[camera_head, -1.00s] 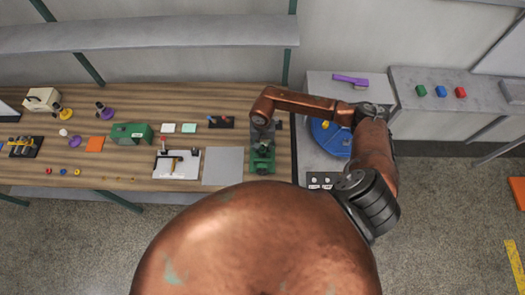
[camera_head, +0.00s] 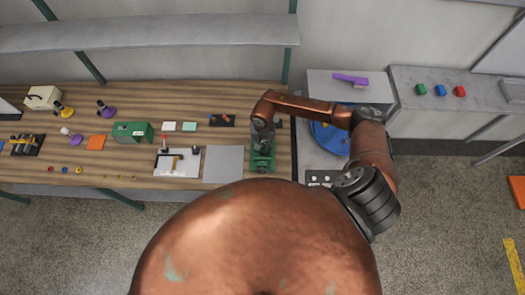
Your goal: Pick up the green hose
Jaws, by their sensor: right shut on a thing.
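My right arm comes in from the right and bends down over the wooden table. My right gripper (camera_head: 262,136) hangs from it just above a green device (camera_head: 262,161) near the table's right end. The fingers are small and dark. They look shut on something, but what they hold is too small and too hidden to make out. I cannot pick out a green hose clearly at this size. My left gripper is not in view.
A grey square plate (camera_head: 223,164) and a white board (camera_head: 177,162) lie left of the green device. A green box (camera_head: 133,132) stands farther left. To the right is a grey unit with a blue disc (camera_head: 328,138). A shelf (camera_head: 150,33) runs above the table.

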